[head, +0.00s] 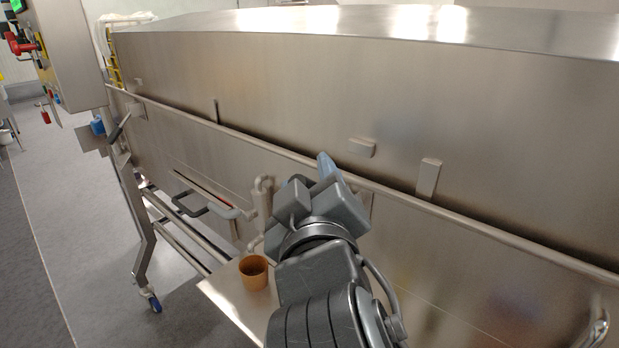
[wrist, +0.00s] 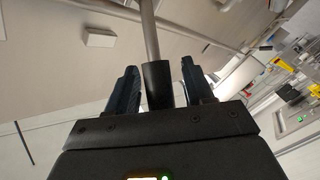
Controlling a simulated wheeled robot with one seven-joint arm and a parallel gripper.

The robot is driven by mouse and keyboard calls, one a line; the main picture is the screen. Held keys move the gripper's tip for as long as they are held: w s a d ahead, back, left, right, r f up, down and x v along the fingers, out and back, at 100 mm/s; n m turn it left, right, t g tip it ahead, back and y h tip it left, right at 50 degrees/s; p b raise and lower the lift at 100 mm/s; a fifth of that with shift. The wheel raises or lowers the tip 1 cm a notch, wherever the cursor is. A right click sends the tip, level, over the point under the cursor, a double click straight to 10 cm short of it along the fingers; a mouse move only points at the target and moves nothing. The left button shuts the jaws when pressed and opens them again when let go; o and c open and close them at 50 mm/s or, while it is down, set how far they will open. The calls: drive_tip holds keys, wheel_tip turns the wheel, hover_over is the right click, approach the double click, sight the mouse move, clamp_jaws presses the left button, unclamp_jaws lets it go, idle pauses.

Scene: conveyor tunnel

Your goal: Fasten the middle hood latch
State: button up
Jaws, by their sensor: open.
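In the wrist view a lever with a steel rod and a dark grip (wrist: 156,84) stands between the fingers of my gripper (wrist: 160,88). The fingers are open, one on each side of the grip, with a gap showing on both sides. A pale block, seemingly the catch (wrist: 101,37), sits on the steel panel to the left of the rod. In the head view my gripper (head: 318,172) is at the long rail on the hood's lower edge, left of and below the catch block (head: 362,147). My gripper and wrist hide the lever and most of its mount there.
The steel hood (head: 400,95) spans the view above the long rail (head: 470,228). Another latch lever (head: 118,130) is at the far left, and a part resembling one (head: 598,325) at lower right. A brown cup (head: 253,272) stands on a low shelf beside my arm.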

clamp_jaws()
idle(0.5)
